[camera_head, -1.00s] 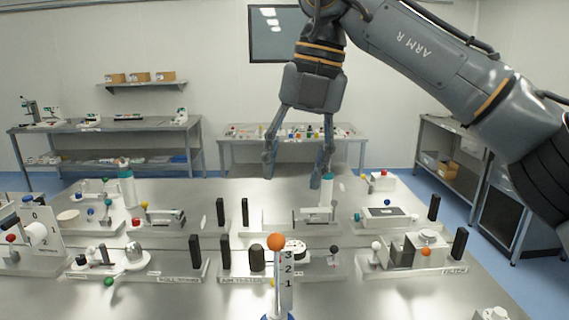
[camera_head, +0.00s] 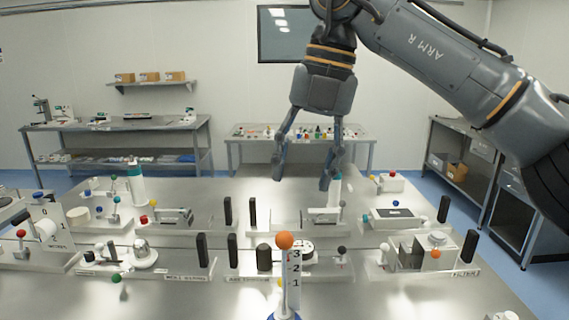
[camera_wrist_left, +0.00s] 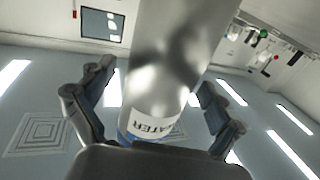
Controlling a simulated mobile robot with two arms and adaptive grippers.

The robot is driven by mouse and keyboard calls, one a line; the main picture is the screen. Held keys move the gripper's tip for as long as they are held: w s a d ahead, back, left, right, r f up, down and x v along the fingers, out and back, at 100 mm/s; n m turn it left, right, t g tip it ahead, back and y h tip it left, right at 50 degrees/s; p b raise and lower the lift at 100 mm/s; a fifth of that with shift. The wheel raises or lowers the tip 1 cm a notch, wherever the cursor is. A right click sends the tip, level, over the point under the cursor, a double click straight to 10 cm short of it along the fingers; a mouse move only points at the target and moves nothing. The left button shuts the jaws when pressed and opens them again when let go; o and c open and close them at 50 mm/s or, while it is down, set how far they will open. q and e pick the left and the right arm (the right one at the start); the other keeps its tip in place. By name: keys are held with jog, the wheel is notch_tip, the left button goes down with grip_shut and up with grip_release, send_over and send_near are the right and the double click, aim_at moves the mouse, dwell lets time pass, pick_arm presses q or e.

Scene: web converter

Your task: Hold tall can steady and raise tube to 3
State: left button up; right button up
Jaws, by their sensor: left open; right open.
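A white upright post with the numbers 3, 2, 1 (camera_head: 295,277) stands at the front centre in the head view. An orange ball (camera_head: 284,240) is at its top, level with or just above the 3, and a blue base shows at the bottom edge. In the left wrist view a large shiny metal cylinder (camera_wrist_left: 172,45), with a white WATER label and a blue band, lies between the spread fingers of my left gripper (camera_wrist_left: 155,85). I cannot tell whether they touch it. My left gripper is outside the head view. My right gripper (camera_head: 302,180) is open, empty and pointing down above the table.
The metal table (camera_head: 400,300) carries rows of fixtures, black upright blocks and coloured knobs. A white and teal bottle (camera_head: 135,182) stands at the back left. A fixture with a green knob (camera_head: 117,278) is left of the post. Bare table surrounds the post's base.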

pick_arm(q)
jog(key=v, duration=1.2)
jog(key=shift+d, duration=0.1)
